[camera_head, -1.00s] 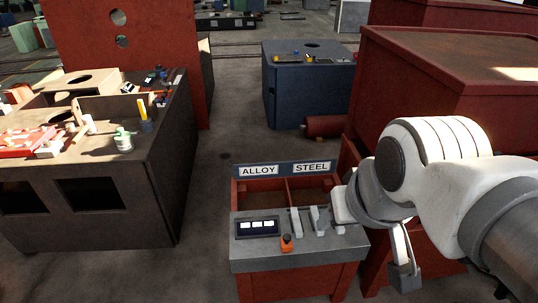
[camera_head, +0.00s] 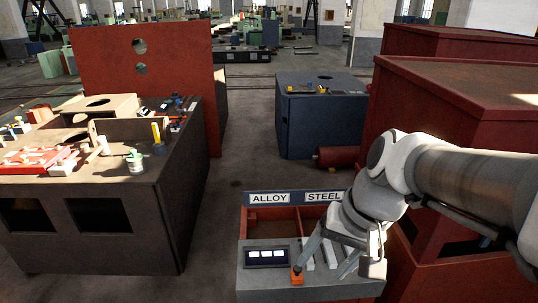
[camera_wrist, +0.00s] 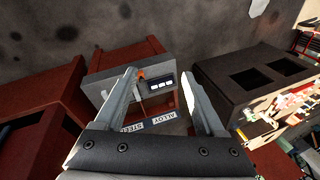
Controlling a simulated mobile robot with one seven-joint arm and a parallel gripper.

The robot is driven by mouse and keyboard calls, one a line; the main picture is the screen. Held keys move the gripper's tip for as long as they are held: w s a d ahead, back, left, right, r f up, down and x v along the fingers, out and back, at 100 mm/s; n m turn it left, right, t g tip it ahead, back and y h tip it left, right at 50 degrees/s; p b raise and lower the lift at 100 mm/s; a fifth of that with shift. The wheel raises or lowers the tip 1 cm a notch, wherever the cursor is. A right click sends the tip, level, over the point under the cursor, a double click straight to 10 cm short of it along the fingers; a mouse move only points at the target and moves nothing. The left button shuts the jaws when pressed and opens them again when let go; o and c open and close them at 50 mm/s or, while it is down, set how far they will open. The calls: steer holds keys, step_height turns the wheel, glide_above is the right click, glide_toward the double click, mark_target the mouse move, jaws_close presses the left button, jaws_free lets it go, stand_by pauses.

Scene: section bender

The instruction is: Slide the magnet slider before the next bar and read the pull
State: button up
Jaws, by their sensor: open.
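The grey-topped bench (camera_head: 262,284) carries a display (camera_head: 267,257) with several lit white windows; its reading is too small to tell. An orange block, which looks like the magnet slider (camera_head: 297,277), sits at the front right of the display. In the wrist view the slider (camera_wrist: 141,73) shows close by the left fingertip. Pale bars (camera_head: 307,254) stand right of the display, partly hidden by my fingers. My gripper (camera_head: 320,274) is open above the bars and slider, one fingertip overlapping the slider in view; contact cannot be told. In the wrist view my gripper (camera_wrist: 158,76) has nothing between its fingers.
Red bins labelled ALLOY (camera_head: 268,198) and STEEL (camera_head: 322,197) lie behind the bench top. A large red cabinet (camera_head: 450,120) stands close on the right. A cluttered dark workbench (camera_head: 150,215) stands left, a blue cabinet (camera_head: 318,125) behind. Floor between is clear.

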steer(key=w+a+f+m+g+y+b, duration=0.2)
steer(key=w+f+m+y+b, duration=0.5)
steer(key=f, duration=0.6)
steer(key=m+t+y+b, duration=0.55)
steer(key=m+t, duration=0.25)
steer(key=m, duration=0.2)
glide_toward(297, 273)
steer(key=s+a+r, duration=0.3)
steer(key=r, duration=0.3)
steer(key=s+a+r, duration=0.3)
steer(key=s+r, duration=0.1)
steer(key=r, duration=0.3)
steer(key=w+d+f+m+t+h+b, duration=0.1)
steer(key=d+f+m+t+h+b, duration=0.2)
steer(key=f, duration=0.4)
steer(key=w+d+f+m+t+h+b, duration=0.1)
steer(key=w+d+f+m+t, duration=0.15)
steer(key=f+m, duration=0.3)
steer(key=shift+n+t, duration=0.25)
steer(key=b+x, duration=0.1)
steer(key=x, duration=0.4)
steer(key=b+x, duration=0.1)
steer(key=x, duration=0.4)
steer(key=b+x, duration=0.1)
steer(key=x, duration=0.4)
steer(key=shift+w+a+f, duration=0.2)
steer(key=shift+w+f, duration=0.1)
jaws_close()
